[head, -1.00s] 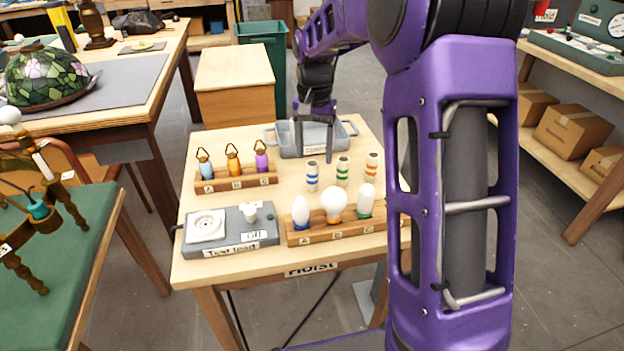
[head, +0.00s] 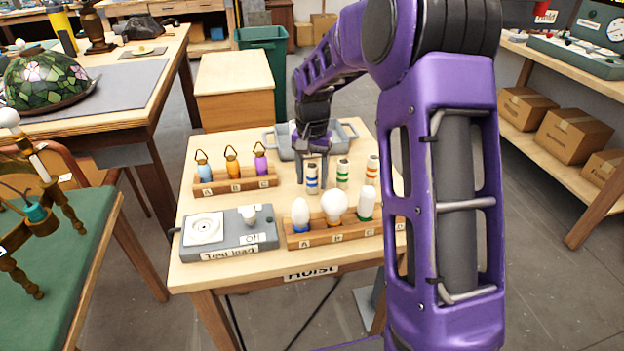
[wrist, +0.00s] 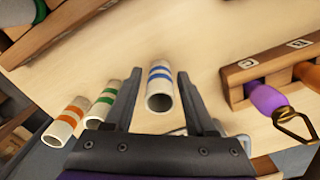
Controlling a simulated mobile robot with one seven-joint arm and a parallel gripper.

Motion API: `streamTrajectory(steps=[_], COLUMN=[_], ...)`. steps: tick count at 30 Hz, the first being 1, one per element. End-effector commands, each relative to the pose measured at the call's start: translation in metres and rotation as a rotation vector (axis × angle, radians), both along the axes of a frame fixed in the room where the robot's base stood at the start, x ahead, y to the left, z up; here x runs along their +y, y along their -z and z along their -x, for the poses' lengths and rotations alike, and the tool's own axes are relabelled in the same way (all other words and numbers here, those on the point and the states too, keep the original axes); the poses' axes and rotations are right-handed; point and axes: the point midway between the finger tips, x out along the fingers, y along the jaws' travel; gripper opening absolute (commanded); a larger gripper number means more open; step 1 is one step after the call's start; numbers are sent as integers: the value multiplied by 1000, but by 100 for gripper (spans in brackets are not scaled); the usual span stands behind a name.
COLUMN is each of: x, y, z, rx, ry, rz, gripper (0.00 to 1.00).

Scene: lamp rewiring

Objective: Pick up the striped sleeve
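Three white striped sleeves stand upright on the small table. The blue-striped sleeve (head: 312,179) is on the left, the green-striped sleeve (head: 343,172) in the middle and the orange-striped sleeve (head: 372,168) on the right. My gripper (head: 312,166) is at the blue-striped sleeve. In the wrist view my gripper (wrist: 159,76) is open, with the blue-striped sleeve (wrist: 160,84) between its fingers and a visible gap on each side. The green-striped sleeve (wrist: 101,102) and orange-striped sleeve (wrist: 67,121) stand outside the left finger in that view.
A grey tray (head: 350,131) sits behind the sleeves. A wooden rack with several bulbs (head: 342,232) is in front. Bare tabletop (head: 285,197) lies left of the sleeves.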

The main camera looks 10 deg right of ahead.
Motion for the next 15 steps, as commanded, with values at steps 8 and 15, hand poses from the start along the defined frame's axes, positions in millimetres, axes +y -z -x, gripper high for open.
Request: streamTrajectory(steps=[8,15], x=[0,0], y=[0,0], z=[0,0], rx=[0,0], ry=[0,0], rz=[0,0], gripper=[4,0])
